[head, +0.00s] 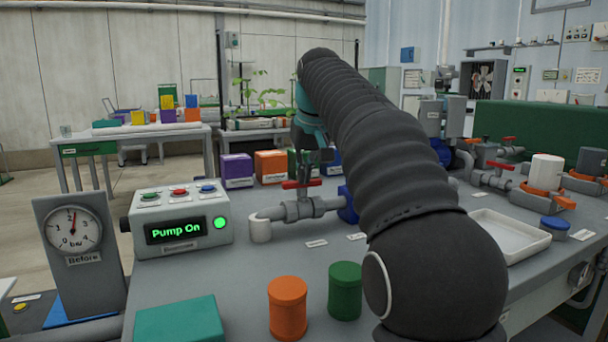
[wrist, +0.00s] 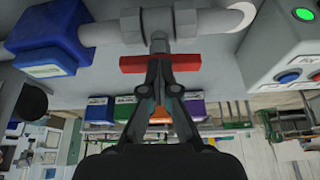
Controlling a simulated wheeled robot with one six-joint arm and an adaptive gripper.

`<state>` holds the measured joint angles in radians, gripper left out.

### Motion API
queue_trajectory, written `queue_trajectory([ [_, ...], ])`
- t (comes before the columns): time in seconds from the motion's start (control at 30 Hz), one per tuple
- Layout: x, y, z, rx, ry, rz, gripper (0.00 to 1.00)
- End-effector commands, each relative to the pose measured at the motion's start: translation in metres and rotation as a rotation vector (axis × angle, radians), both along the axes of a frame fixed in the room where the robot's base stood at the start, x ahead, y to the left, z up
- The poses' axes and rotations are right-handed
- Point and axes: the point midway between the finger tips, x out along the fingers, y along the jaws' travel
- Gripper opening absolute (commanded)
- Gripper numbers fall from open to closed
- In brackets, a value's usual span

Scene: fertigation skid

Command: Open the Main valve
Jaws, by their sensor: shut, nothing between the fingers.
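A grey valve with a red bar handle (head: 302,184) sits on a grey pipe (head: 312,207) beside the control box. In the wrist view, the red handle (wrist: 187,62) lies across the picture, roughly parallel to the pipe (wrist: 200,22). My gripper (wrist: 159,60) is shut and empty, its fingertips in front of the handle's middle. I cannot tell whether they touch it. In the head view my gripper (head: 309,168) is just above the handle, partly hidden by my arm. The small labels on the bench are not readable, so the valve's name is not confirmed.
The control box (head: 182,220) reads "Pump On" with a lit green lamp. A gauge (head: 75,230) marked "Before" stands left. Orange (head: 288,308) and green (head: 345,290) jars stand in front. A white tray (head: 505,236) and other red-handled valves (head: 485,142) are right.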

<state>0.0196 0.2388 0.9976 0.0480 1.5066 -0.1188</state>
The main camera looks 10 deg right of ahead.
Motion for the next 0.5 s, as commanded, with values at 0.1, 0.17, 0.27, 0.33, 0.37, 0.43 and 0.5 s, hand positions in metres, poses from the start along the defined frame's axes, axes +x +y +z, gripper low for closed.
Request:
queue_trajectory([
  [0.1, 0.0037, 0.0, -0.0128, 0.0, 0.02, 0.0, 0.0],
  [0.17, 0.0036, -0.0001, -0.0125, 0.0, 0.02, 0.002, 0.0],
  [0.27, 0.0035, -0.0011, -0.0102, 0.0, 0.021, 0.033, 0.0],
  [0.33, 0.0034, -0.0015, -0.0099, 0.0, 0.022, 0.067, 0.0],
  [0.37, 0.0035, -0.0016, -0.0101, 0.001, 0.022, 0.082, 0.0],
  [0.43, 0.0038, -0.0016, -0.0107, -0.001, 0.02, 0.106, 0.0],
  [0.5, 0.004, -0.0014, -0.012, 0.0, 0.019, 0.119, 0.0],
])
